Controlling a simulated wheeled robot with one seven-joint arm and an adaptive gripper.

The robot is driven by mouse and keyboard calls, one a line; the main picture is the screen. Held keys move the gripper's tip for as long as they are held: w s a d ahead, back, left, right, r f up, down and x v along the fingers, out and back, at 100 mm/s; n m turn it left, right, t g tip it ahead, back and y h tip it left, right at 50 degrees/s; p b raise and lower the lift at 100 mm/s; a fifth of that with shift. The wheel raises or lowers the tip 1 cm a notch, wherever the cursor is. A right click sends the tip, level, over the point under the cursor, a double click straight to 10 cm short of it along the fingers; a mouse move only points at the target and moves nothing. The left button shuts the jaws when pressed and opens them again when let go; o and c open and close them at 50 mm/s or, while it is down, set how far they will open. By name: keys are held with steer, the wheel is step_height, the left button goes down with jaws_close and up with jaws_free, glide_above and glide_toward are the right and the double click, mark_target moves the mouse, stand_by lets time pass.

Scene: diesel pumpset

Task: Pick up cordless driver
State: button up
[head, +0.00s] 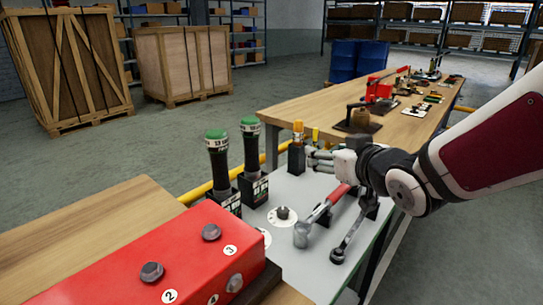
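My gripper (312,159) reaches in from the right, over the far end of a grey bench plate. Its fingers point left and look parted, with nothing visible between them. I cannot tell for sure which tool is the cordless driver. Two upright black tools with green tops (217,160) (250,150) stand in black holders left of my gripper, apart from it. A yellow-topped piece (298,134) stands in a black block just beyond the fingers. A red-handled tool (318,218) and a dark wrench-like tool (346,240) lie below my gripper.
A red box with numbered bolts (150,262) fills the near left. A dial (283,214) sits on the grey plate (300,190). A wooden bench with tools (295,108) stands behind. Crates (70,65) and blue drums (358,60) stand farther back. Open floor shows at left.

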mark_target(256, 158)
steer(key=w+a+f+n+y+b, duration=0.3)
steer(key=a+f+y+b, duration=0.4)
steer(key=a, duration=0.3)
steer(key=x, duration=1.3)
steer(key=shift+f+b, duration=0.35)
steer(key=shift+b, duration=0.05)
steer(key=shift+r, duration=0.1)
jaws_close()
